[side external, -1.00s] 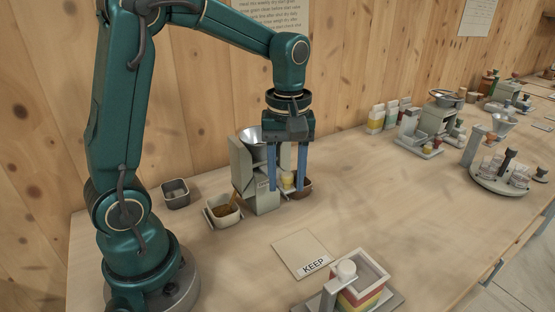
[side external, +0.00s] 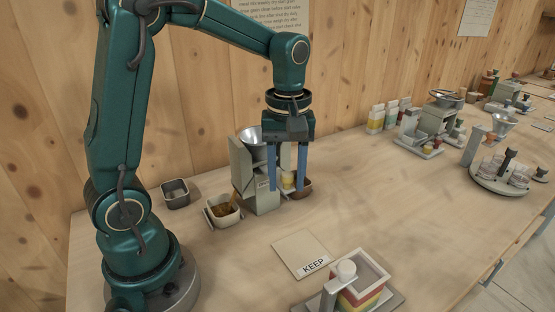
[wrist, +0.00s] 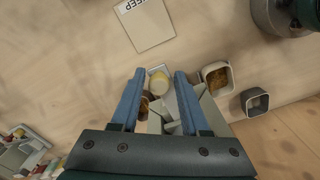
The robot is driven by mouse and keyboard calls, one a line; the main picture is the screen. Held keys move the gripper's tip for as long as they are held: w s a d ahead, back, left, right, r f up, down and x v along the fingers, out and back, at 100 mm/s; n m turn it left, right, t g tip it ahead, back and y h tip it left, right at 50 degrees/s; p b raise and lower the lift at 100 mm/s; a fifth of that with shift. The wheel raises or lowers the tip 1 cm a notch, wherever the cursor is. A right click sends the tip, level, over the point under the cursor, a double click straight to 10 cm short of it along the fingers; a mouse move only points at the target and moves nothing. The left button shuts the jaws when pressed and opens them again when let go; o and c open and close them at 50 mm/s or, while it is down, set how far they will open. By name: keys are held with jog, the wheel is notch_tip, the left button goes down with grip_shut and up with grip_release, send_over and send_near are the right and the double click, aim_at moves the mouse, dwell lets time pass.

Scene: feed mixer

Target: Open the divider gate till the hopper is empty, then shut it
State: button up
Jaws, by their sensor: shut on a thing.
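The inside of the funnel is not clear enough to tell what is left. A brown bowl (side external: 304,187) sits at the mixer's right, partly behind a finger.
A grey box (side external: 175,194) stands behind and left of the white bin. A flat KEEP card (side external: 297,250) lies in front of the mixer, and a layered container (side external: 360,285) stands near the front edge. Bare bench lies to the right; other devices (side external: 420,140) stand farther back.

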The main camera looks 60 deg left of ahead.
jog(key=shift+w+a+r, duration=0.1)
jog(key=shift+w+a, duration=0.05)
jog(key=shift+w, duration=0.05)
dwell(0.4)
jog(key=shift+a, duration=1.25)
jog(key=o, duration=0.8)
jog(key=shift+s, duration=0.1)
jog(key=shift+r, duration=2.9)
jog(key=shift+d, duration=0.1)
